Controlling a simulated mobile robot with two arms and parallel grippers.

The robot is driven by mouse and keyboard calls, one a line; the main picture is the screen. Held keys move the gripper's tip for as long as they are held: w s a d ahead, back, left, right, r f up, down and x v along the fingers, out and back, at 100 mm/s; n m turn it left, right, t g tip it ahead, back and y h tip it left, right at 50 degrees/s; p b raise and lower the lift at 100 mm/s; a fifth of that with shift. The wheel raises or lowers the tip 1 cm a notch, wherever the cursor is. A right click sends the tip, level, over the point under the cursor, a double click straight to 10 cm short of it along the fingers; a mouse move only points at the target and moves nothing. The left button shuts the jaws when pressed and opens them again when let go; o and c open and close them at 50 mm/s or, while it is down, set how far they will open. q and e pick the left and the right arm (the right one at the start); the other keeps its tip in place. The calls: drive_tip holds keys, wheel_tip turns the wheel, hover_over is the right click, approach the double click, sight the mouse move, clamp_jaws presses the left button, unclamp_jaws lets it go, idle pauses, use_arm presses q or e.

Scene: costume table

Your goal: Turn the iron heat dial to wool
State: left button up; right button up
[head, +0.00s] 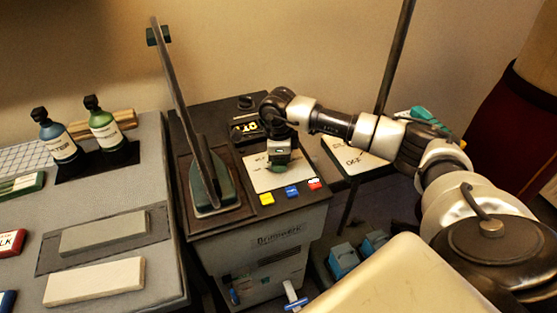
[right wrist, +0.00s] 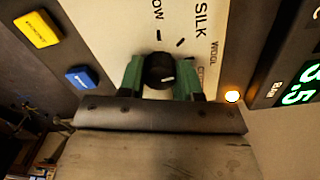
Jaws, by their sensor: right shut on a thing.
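The black heat dial (right wrist: 159,70) sits on a white panel (right wrist: 120,25), which also shows in the head view (head: 262,180). My right gripper (right wrist: 161,78) has its green fingers shut on both sides of the dial. In the head view my right gripper (head: 279,165) points down onto the panel and hides the dial. A short white mark on the dial points right and slightly down in the right wrist view. Labels LOW, SILK, WOOL and a partly hidden one curve around it. I cannot tell exactly which label the mark meets. My left gripper is not in view.
A tall iron-like piece (head: 222,185) stands left. Bottles (head: 104,128) stand on the left table.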

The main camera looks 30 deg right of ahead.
drive_tip(key=shift+m, duration=0.8)
drive_tip(key=shift+r, duration=0.1)
drive_tip(key=o, duration=0.9)
wheel_tip(320, 180, up, 11)
drive_tip(key=shift+f+b, duration=0.15)
drive_tip(key=shift+b, duration=0.55)
drive_tip(key=shift+f, duration=0.1)
